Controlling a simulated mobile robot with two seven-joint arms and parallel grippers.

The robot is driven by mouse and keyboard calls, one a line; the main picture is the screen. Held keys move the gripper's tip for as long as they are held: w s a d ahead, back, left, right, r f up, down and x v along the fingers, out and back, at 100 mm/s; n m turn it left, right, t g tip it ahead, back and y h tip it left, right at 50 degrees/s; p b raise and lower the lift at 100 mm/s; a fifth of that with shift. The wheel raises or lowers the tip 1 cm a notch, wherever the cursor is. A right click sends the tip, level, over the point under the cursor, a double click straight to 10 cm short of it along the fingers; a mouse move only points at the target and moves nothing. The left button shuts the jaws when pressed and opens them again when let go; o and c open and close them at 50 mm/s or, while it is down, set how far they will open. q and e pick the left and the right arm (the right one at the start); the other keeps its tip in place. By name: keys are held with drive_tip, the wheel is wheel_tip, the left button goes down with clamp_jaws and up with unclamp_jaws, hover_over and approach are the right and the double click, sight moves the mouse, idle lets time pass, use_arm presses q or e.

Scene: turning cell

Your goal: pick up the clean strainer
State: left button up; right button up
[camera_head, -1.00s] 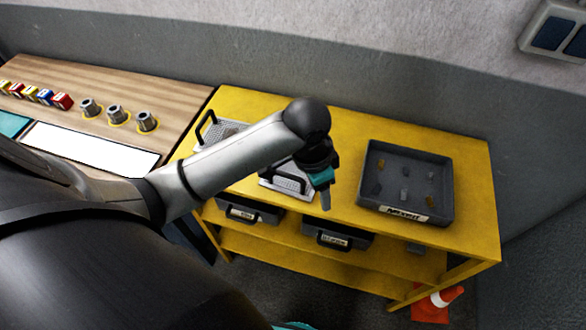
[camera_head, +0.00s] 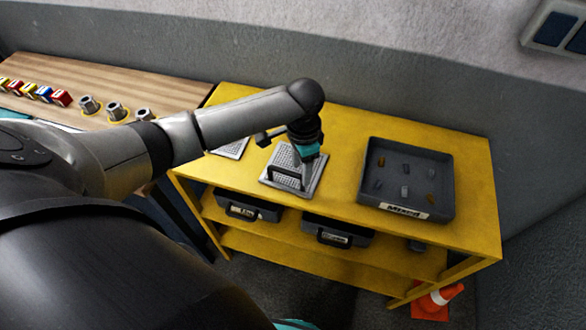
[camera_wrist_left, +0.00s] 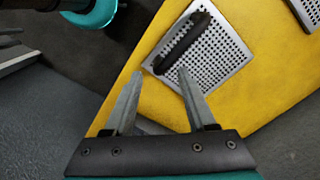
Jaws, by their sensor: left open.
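A perforated metal strainer (camera_head: 312,187) with a black bar handle (camera_head: 285,172) lies flat on the yellow table. A second strainer (camera_head: 232,149) lies to its left, partly hidden behind my left arm. I cannot tell from these views which one is clean. My left gripper (camera_head: 305,180) is open and empty, pointing down over the near strainer. In the left wrist view, the open left gripper (camera_wrist_left: 160,73) has its fingertips close to the near end of the handle (camera_wrist_left: 183,43), which is not between them. The strainer plate (camera_wrist_left: 228,58) shows there too. My right gripper is not in view.
A dark tray (camera_head: 366,205) labelled "Mixed" with several small parts stands right on the yellow table (camera_head: 470,190). Labelled dark boxes (camera_head: 338,233) sit on the shelf below. A wooden bench (camera_head: 120,75) with metal fittings and coloured blocks is at left.

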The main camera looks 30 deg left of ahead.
use_arm(q)
drive_tip(key=shift+w+d+f, duration=0.1)
drive_tip(key=shift+d+f, duration=0.05)
drive_tip(key=shift+f, duration=1.45)
drive_tip(key=shift+w+d+f, duration=0.1)
drive_tip(key=shift+f, duration=1.45)
clamp_jaws()
